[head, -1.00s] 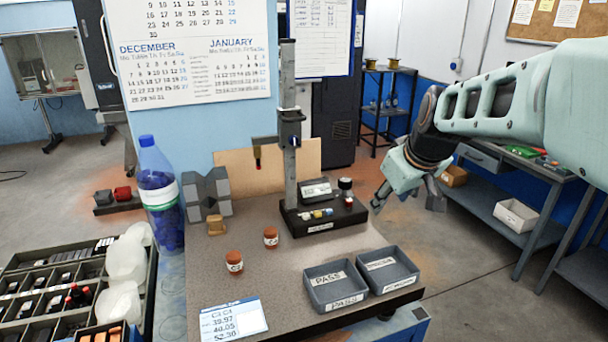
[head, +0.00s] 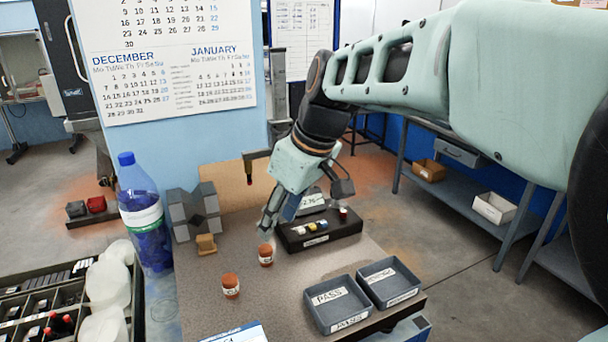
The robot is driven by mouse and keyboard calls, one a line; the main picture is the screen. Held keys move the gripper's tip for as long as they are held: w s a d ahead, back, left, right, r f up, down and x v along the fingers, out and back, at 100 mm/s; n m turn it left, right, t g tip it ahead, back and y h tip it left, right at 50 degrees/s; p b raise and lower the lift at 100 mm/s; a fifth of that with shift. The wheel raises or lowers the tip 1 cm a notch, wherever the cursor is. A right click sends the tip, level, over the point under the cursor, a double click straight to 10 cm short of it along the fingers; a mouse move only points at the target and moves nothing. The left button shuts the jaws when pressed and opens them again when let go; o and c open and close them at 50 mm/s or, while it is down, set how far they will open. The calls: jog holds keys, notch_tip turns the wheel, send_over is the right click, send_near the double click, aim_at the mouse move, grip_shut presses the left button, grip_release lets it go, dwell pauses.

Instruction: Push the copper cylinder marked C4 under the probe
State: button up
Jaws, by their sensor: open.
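Two short copper cylinders with white labels stand upright on the bench: a nearer one (head: 230,286) and a farther one (head: 265,254). Their marks are too small to read, so I cannot tell which is C4. The probe (head: 249,170) hangs with a red tip from a side arm of the gauge stand, above and beyond the cylinders. My gripper (head: 304,212) is open and empty, pointing down in front of the stand. One finger shows just above the farther cylinder; I cannot tell whether they touch. My gripper and arm hide much of the stand's column.
The black stand base (head: 318,236) with coloured buttons is right of the cylinders. Two grey trays (head: 336,306) (head: 391,284) sit at the front right. A grey V-shaped block (head: 193,212), a small tan piece (head: 206,244) and a blue bottle (head: 145,215) are left.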

aim_at(266, 249)
jog(key=x, duration=1.1)
jog(key=shift+w+r, duration=0.1)
grip_shut()
